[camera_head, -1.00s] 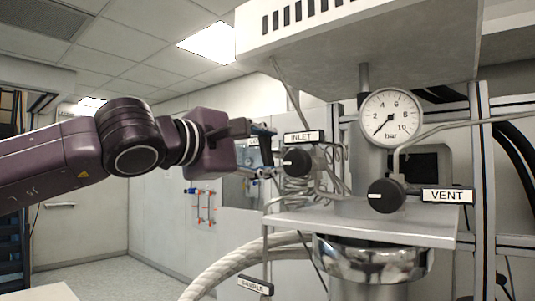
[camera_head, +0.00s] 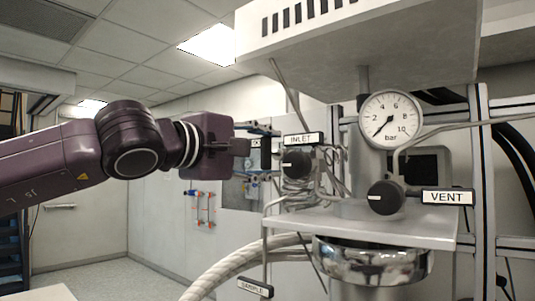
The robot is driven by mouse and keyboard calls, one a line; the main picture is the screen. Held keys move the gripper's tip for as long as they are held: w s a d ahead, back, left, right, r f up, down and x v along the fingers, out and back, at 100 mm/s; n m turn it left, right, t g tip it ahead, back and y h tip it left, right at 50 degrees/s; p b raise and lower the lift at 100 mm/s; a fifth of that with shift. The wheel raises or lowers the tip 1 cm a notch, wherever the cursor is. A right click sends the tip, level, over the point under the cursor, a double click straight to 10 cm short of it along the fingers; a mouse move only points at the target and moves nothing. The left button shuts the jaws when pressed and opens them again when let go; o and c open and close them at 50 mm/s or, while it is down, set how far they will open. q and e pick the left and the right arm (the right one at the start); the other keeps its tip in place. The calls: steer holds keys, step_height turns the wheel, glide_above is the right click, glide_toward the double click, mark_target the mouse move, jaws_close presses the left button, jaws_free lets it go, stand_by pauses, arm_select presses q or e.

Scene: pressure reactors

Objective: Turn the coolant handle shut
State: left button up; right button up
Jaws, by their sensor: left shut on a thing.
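My left gripper (camera_head: 262,150) is in the camera_head view, at the left side of the reactor's valve block. It is shut on the coolant handle, which is mostly hidden behind the fingers and the INLET valve. A small part of a label shows beside the fingers, too covered to read. My right gripper is not in view.
The black INLET knob (camera_head: 296,163) is just right of my left gripper. The VENT knob (camera_head: 386,197) and pressure gauge (camera_head: 390,119) are further right, with the needle near the low end. A thick braided hose (camera_head: 225,268) curves below. Open room lies left.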

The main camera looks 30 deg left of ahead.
arm_select(q)
steer(key=o, duration=1.2)
steer(key=shift+s, duration=0.5)
steer(key=s, duration=0.7)
steer(key=s+a, duration=0.1)
steer(key=s, duration=0.3)
steer(key=shift+f, duration=0.1)
